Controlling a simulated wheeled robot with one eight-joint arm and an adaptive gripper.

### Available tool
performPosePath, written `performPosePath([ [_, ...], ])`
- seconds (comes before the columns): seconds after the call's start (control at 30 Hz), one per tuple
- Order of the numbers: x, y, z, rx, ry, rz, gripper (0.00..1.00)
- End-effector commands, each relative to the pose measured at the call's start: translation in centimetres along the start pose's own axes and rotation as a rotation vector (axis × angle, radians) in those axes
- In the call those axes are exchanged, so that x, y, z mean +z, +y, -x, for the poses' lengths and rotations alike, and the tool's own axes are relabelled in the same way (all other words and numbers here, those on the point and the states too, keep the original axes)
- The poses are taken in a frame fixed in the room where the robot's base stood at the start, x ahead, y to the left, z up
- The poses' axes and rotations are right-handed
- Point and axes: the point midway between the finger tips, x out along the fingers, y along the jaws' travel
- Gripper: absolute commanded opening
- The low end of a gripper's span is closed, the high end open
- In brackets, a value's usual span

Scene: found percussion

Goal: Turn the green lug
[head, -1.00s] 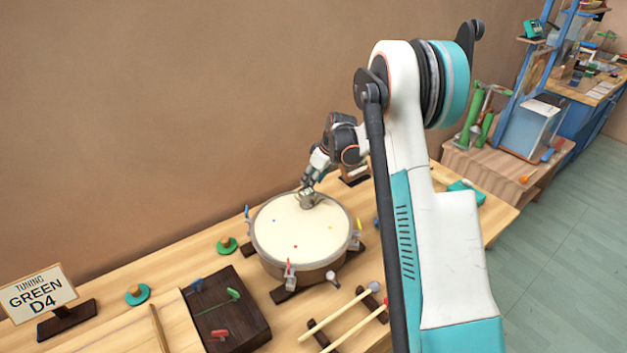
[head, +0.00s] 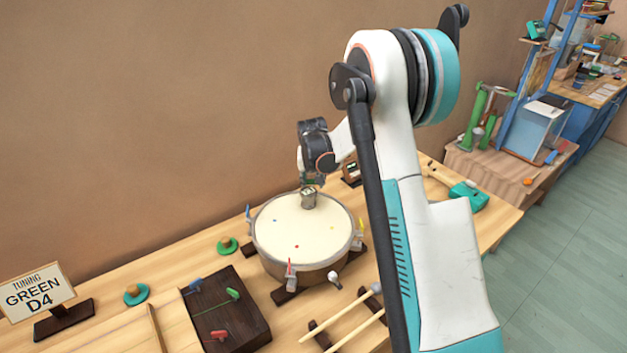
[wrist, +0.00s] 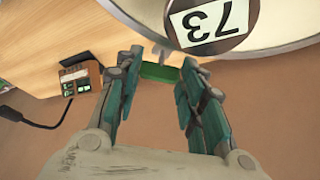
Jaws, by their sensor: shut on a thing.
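The drum (head: 283,234) stands on the bench with a pale head. Blue (head: 248,213), yellow (head: 358,228) and red (head: 290,272) lugs show around its rim. In the wrist view the green lug (wrist: 160,72) sits between the fingertips of my gripper (wrist: 158,76), just beyond the drum's rim. My gripper is shut on it. In the head view my gripper (head: 309,182) points down at the drum's back edge, and the lug is hidden there.
A small meter box (wrist: 80,80) with a black cable lies beside my gripper. A dark block (head: 225,310) with coloured keys, mallets (head: 340,316) and a sign (head: 38,293) reading "TUNING GREEN D4" stand around the drum. The wall is close behind.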

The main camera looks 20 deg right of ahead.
Motion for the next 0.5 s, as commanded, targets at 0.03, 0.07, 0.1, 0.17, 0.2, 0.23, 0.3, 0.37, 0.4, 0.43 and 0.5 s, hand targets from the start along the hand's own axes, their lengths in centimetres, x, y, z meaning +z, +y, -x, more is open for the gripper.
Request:
performPosePath([
  [0.03, 0.02, -0.15, -0.05, 0.016, 0.000, -0.037, 0.12],
  [0.07, 0.01, -0.15, -0.04, 0.028, -0.001, -0.063, 0.12],
  [0.1, 0.02, -0.20, -0.04, 0.042, -0.001, -0.099, 0.13],
  [0.17, 0.00, -0.29, -0.03, 0.063, -0.001, -0.151, 0.13],
  [0.2, -0.02, -0.32, -0.03, 0.078, 0.000, -0.186, 0.13],
  [0.23, -0.01, -0.34, -0.04, 0.089, -0.001, -0.213, 0.12],
  [0.3, -0.03, -0.36, -0.06, 0.115, -0.001, -0.274, 0.12],
  [0.37, -0.07, -0.44, -0.07, 0.137, -0.001, -0.327, 0.12],
  [0.4, -0.08, -0.48, -0.08, 0.151, -0.001, -0.362, 0.12],
  [0.43, -0.10, -0.54, -0.08, 0.161, -0.001, -0.389, 0.12],
  [0.5, -0.10, -0.55, -0.08, 0.188, -0.001, -0.450, 0.12],
])
